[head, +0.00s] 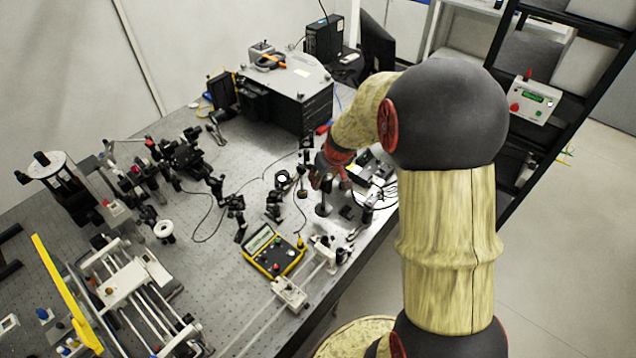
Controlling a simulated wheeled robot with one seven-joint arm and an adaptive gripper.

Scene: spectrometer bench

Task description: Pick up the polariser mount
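My gripper (328,185) reaches over the bench from the right, pointing down among small post-mounted optics. A dark post on a round base (323,209) stands directly below it; its upper part is hidden by the gripper. This may be the polariser mount, but I cannot tell for sure. Another mount with a pale round aperture (283,178) stands just left of the gripper, apart from it. The fingers are small and partly hidden, so whether they are open or touching the post is unclear.
The perforated bench (215,260) is crowded. A yellow multimeter (272,250) and a rail with white carriages (290,291) lie in front. A large black box (300,95) stands behind. An open electronics box (372,168) is close on the right, near the bench edge.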

